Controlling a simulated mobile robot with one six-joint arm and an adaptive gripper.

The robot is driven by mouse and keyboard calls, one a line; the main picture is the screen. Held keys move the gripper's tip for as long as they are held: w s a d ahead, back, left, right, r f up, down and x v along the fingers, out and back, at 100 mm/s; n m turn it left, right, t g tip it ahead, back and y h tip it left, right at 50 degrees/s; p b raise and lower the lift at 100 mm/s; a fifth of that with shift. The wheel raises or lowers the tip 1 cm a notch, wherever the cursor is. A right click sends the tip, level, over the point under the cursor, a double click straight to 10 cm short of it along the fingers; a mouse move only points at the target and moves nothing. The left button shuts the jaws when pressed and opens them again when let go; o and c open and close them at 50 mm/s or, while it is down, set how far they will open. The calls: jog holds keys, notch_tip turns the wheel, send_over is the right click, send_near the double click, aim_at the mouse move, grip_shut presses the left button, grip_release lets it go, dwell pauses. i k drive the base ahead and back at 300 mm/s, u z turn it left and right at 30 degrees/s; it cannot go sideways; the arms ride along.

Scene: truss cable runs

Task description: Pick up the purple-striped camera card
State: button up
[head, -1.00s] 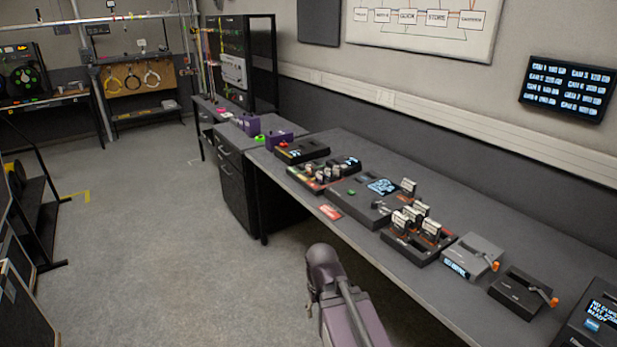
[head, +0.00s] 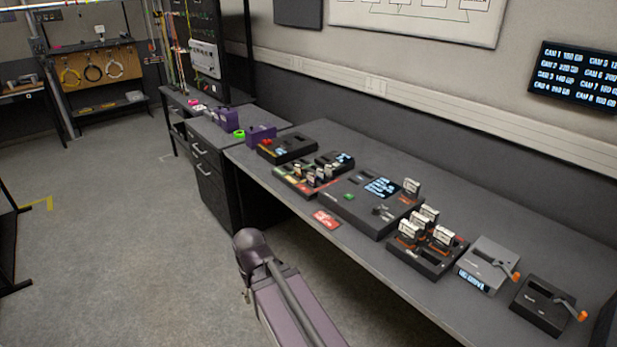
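Several upright white-labelled camera cards stand on the long grey bench in the head view. A group of them, with orange-red marks, sits in a dark card tray (head: 425,262) right of the bench's middle. One single card (head: 412,188) stands upright at the right edge of a black console (head: 352,211). Smaller cards (head: 318,176) stand in another dark tray further left. I cannot make out a purple stripe on any card at this size. My gripper is not in view; only part of my arm shows, in front of the bench.
Two grey and black boxes with orange-handled levers (head: 490,262) stand right of the card tray. Purple boxes (head: 261,135) stand towards the far end. A red label (head: 327,218) lies by the bench's front edge. The floor at left is clear.

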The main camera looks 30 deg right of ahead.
aim_at(311, 179)
jog(key=z, duration=0.25)
jog(key=i, duration=0.65)
jog(key=z, duration=0.9)
jog(key=i, duration=0.45)
jog(key=z, duration=0.25)
